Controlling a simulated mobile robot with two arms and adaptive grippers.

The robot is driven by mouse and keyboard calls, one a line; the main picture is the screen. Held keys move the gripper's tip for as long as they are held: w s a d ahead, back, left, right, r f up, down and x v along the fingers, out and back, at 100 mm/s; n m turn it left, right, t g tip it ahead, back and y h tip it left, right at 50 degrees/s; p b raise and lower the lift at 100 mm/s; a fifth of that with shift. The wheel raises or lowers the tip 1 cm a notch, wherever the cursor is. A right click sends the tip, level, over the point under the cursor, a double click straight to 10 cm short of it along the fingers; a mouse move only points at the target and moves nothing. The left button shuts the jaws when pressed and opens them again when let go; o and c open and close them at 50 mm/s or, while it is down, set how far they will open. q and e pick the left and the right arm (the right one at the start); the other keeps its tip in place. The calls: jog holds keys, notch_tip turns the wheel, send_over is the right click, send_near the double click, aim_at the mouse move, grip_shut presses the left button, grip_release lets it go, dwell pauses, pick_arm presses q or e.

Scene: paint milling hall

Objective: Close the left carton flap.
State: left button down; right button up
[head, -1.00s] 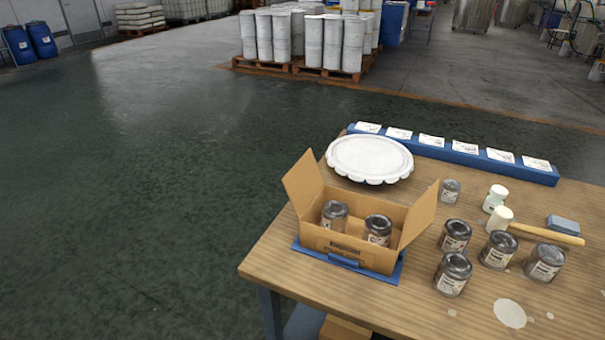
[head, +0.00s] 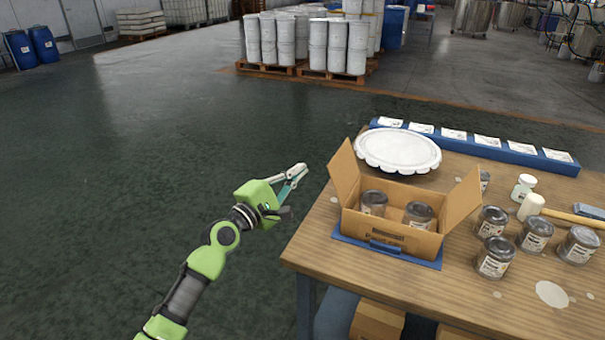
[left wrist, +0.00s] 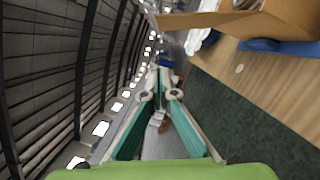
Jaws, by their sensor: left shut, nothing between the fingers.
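The open cardboard carton (head: 395,233) stands on a blue mat (head: 425,262) near the table's left front corner, with two jars (head: 373,202) inside. Its left flap (head: 345,172) stands up, leaning outward to the left. Its right flap (head: 461,200) also stands up and leans outward. My left gripper (head: 303,172) is shut and empty, left of the carton and apart from the left flap, beyond the table's left edge. In the left wrist view the shut fingers (left wrist: 160,97) point ahead, with the carton (left wrist: 270,18) at the upper right. My right gripper is not in view.
The wooden table (head: 330,235) carries several jars (head: 496,257) right of the carton, a white scalloped lid (head: 398,150) behind it, a mallet (head: 531,206) and a blue rail (head: 480,147) with cards. The floor left of the table is clear.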

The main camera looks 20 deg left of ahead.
aim_at(345, 170)
pick_arm(q)
jog(key=w+d+r+p, duration=0.2)
jog(key=w+d, duration=0.3)
jog(key=w, duration=0.1)
jog(key=shift+w+d, duration=0.25)
jog(key=shift+w, duration=0.1)
jog(key=shift+r+p, duration=0.15)
jog(key=shift+p, duration=0.25)
